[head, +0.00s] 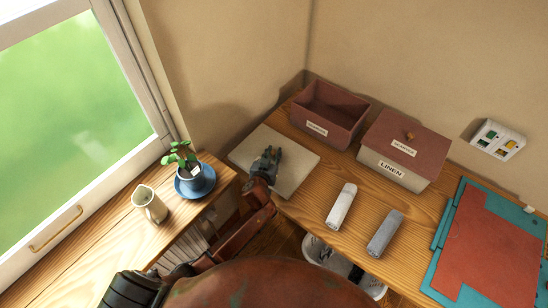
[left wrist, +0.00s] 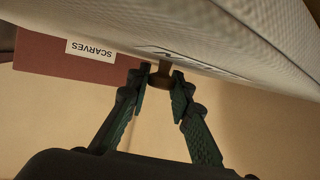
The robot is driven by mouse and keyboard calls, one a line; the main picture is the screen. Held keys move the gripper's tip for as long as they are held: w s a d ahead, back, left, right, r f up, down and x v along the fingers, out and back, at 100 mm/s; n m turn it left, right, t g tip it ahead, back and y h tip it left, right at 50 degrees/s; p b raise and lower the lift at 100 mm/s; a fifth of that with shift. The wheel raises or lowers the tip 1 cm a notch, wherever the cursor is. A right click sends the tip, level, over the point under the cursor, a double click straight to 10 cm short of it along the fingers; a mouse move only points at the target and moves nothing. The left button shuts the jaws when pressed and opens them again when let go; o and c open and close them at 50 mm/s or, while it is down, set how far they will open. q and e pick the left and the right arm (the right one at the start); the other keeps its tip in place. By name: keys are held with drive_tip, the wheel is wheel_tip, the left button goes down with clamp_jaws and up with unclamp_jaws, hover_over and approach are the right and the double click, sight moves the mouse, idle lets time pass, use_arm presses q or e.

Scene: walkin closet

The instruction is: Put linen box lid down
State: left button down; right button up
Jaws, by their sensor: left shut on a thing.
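The linen box lid (head: 290,143) is a flat cream panel over the desk's left end, near the wall corner. My left gripper (head: 268,160) is over it, shut on its brown knob (left wrist: 164,72). In the left wrist view the cream lid (left wrist: 230,45) fills the top, with a dark-lettered label partly hidden. I cannot tell whether the lid touches the desk. The cream LINEN box (head: 392,172) stands to the right, covered by a brown lid (head: 425,150) with a knob and its own label. My right gripper is not in view.
An open brown box (head: 340,130) stands between the two lids; its SCARVES label shows in the left wrist view (left wrist: 90,50). A white roller (head: 341,206) and a grey roller (head: 385,233) lie in front. A potted plant (head: 193,180) and jug (head: 150,204) stand on the sill.

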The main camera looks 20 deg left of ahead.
sight(273, 158)
use_arm(q)
wheel_tip(273, 158, down, 3)
drive_tip(key=shift+r, duration=0.15)
drive_tip(key=shift+d, duration=0.1)
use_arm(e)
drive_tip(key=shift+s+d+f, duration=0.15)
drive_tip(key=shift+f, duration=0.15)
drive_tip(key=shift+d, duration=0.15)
use_arm(q)
drive_tip(key=c, duration=2.2)
unclamp_jaws()
drive_tip(key=shift+f+b, duration=0.2)
drive_tip(key=shift+b, duration=0.1)
drive_tip(key=o, duration=0.5)
drive_tip(key=shift+c, duration=0.2)
drive_tip(key=shift+r, duration=0.1)
